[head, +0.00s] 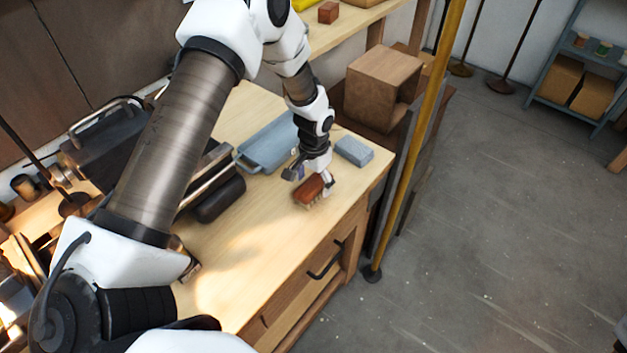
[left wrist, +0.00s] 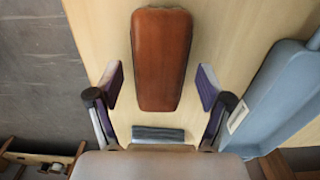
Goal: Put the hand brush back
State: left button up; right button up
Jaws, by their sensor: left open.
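The hand brush, a reddish-brown block with pale bristles under it (head: 309,190), lies on the wooden bench near its front edge. In the left wrist view its brown back (left wrist: 161,58) is lengthwise in the picture, and its lower end is between the lines of the two fingers. My left gripper (head: 312,178) is open, just above and beside the brush, with a visible gap on both sides. The fingertips also show in the left wrist view (left wrist: 158,87). In the head view the gripper partly hides the brush. My right gripper is not in view.
A blue tray-like pan with a handle (head: 268,145) lies left of the gripper, also in the left wrist view (left wrist: 285,95). A blue-grey block (head: 354,150) is at right. A brown box (head: 382,85) and yellow post (head: 415,140) stand beyond. Bare bench (head: 240,255) is nearer.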

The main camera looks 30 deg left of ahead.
aim_at(314, 183)
pick_arm(q)
jog(key=shift+r, duration=0.6)
notch_tip(314, 183, up, 11)
jog(key=b, duration=0.3)
